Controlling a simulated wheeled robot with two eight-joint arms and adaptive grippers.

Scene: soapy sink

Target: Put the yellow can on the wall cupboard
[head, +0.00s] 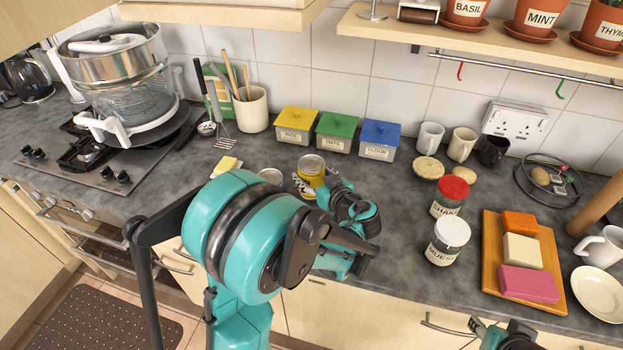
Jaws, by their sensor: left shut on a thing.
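The yellow can (311,168) stands upright near the middle of the counter, its metal top showing and its lower part hidden by my gripper. My left gripper (318,188) is at the can, shut on it; my teal arm covers much of the fingers. The wall cupboard (230,14) is pale wood and shows at the top edge, above the tiled wall; mostly its lower part is in view. Part of my right arm's end (503,338) shows at the bottom edge, and its fingers cannot be made out.
A second metal can (271,176) is just left of the yellow can. Yellow, green and blue-lidded boxes (338,134) stand behind. Two jars (447,241) and a board with coloured blocks (490,260) are to the right. A shelf with plant pots (480,42) hangs at upper right.

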